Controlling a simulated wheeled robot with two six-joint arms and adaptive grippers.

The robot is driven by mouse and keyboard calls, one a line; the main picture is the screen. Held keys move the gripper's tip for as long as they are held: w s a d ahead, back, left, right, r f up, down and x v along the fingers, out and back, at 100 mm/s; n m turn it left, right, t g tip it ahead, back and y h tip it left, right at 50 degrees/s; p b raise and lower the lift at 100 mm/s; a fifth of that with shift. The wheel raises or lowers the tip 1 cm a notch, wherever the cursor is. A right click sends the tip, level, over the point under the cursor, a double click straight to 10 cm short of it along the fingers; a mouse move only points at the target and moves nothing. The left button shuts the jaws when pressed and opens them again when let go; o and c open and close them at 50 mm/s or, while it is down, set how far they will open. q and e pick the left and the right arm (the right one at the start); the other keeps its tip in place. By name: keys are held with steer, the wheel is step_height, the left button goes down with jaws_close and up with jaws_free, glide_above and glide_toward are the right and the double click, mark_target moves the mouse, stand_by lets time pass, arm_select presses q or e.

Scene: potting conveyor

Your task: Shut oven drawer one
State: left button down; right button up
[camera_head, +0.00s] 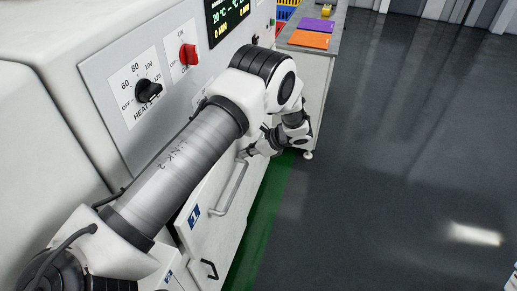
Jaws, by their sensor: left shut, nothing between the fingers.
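The oven (120,55) is a white unit along the left, with its panel facing the floor on the right. A white drawer front (213,238) low on it carries a blue label (193,216), which seems to read 1, and a long metal bar handle (234,190). My left arm reaches across the oven from the lower left and hides part of the drawer. My left gripper (246,153) is shut and empty, close to the far end of the bar handle. I cannot tell whether it touches the handle or how far the drawer stands out. My right gripper is not in view.
A bench (333,33) with orange (309,40) and purple (316,25) sheets stands beyond. The dark floor (400,170) at right is clear.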

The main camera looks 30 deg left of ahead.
arm_select(q)
steer(key=shift+a, duration=0.15)
steer(key=a, duration=0.2)
steer(key=s+a, duration=0.1)
steer(key=a, duration=0.1)
stand_by(0.5)
steer(key=shift+d, duration=0.1)
